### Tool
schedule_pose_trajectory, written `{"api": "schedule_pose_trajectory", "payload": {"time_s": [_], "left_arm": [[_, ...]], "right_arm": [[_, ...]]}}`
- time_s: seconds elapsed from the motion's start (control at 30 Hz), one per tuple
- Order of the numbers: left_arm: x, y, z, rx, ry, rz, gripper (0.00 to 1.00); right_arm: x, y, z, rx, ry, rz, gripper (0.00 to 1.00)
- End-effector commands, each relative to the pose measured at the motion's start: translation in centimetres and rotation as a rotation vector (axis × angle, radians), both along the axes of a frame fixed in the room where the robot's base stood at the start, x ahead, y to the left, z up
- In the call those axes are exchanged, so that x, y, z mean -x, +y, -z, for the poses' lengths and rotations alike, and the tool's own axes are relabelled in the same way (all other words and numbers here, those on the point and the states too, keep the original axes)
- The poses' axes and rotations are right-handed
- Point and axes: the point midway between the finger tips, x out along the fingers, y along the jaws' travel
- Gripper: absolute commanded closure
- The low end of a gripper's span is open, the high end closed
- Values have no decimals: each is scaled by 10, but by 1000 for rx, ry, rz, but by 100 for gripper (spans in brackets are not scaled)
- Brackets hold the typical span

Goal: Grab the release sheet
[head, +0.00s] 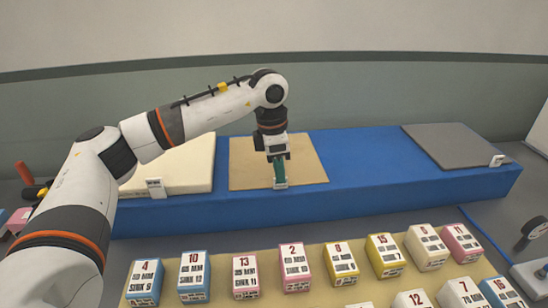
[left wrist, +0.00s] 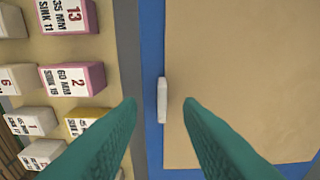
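The release sheet appears to be the flat tan sheet (head: 253,158) on the blue platform (head: 360,160); it also shows in the left wrist view (left wrist: 240,70). A small white tab (head: 280,185) stands at its front edge. In the left wrist view the tab (left wrist: 162,100) appears between my two green fingertips. My left gripper (head: 279,175) points down over the sheet's front edge, with its fingers apart. I cannot tell how far the fingertips are above the tab. My right gripper is not in view.
A cream mattress block (head: 180,165) lies left on the platform, and a grey sheet (head: 458,145) lies right, each with a white tab. Several labelled blocks (head: 295,268) stand on a tan board in front. A black-knobbed device (head: 533,230) is at the right edge.

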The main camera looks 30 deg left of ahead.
Motion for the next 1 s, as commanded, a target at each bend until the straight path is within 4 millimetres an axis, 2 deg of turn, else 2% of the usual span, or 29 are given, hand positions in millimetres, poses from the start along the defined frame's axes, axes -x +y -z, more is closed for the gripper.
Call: {"api": "schedule_pose_trajectory", "payload": {"time_s": [0.03, 0.2, 0.47, 0.5, 0.7, 1.0], "left_arm": [[-1, 1, 7, -1, 4, -2, 67], [-3, -1, 28, 0, 1, -1, 67], [-4, -2, 33, 0, 0, -1, 67], [-4, -2, 33, 0, 0, 0, 69], [-4, -2, 33, 0, 0, 0, 100], [-4, -2, 32, 0, -1, 0, 100]], "right_arm": [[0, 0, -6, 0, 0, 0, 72], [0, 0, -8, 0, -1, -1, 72], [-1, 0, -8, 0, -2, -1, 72], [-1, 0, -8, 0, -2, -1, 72], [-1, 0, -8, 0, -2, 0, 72], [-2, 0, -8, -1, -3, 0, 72]]}}
